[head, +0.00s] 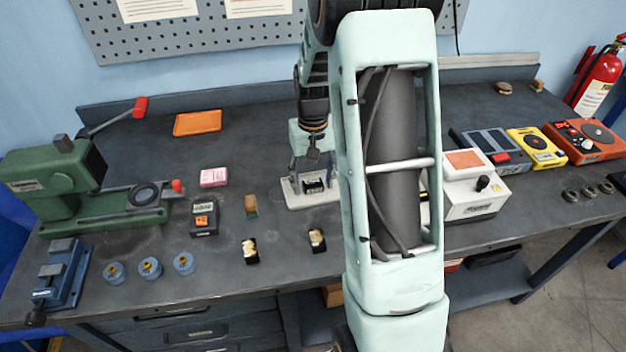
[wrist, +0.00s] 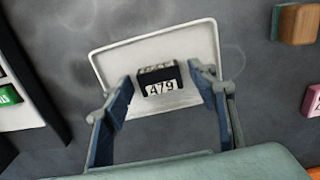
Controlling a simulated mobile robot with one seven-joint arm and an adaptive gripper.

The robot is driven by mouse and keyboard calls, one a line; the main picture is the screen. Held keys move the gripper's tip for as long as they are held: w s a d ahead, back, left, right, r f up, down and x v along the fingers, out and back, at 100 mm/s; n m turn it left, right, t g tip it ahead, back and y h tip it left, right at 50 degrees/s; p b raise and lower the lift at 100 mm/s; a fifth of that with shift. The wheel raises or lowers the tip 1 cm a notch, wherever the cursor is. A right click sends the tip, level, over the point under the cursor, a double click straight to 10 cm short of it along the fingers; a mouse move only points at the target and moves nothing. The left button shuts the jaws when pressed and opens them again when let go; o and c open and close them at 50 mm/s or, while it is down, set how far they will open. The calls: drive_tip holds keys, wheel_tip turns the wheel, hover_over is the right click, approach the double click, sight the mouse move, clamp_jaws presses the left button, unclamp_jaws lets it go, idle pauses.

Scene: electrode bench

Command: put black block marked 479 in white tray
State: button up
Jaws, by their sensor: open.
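The black block marked 479 (wrist: 159,72) lies in the white tray (wrist: 190,38), with its white number label facing the wrist camera. In the head view the block (head: 314,186) shows dark inside the tray (head: 297,203). My gripper (wrist: 160,80) is open, with one finger on each side of the block and visible gaps between. In the head view my gripper (head: 312,174) is over the tray. My arm hides part of the bench to the right of the tray.
Two black blocks with pale tops (head: 250,250) (head: 317,240) stand in front of the tray. A brown-green block (head: 251,206), a pink box (head: 214,177) and a black device (head: 204,217) are to the left. A white instrument (head: 470,190) stands right of my arm.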

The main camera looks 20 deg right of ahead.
sight(313, 183)
drive_tip(key=shift+r, duration=0.15)
wheel_tip(313, 183, up, 12)
idle(0.4)
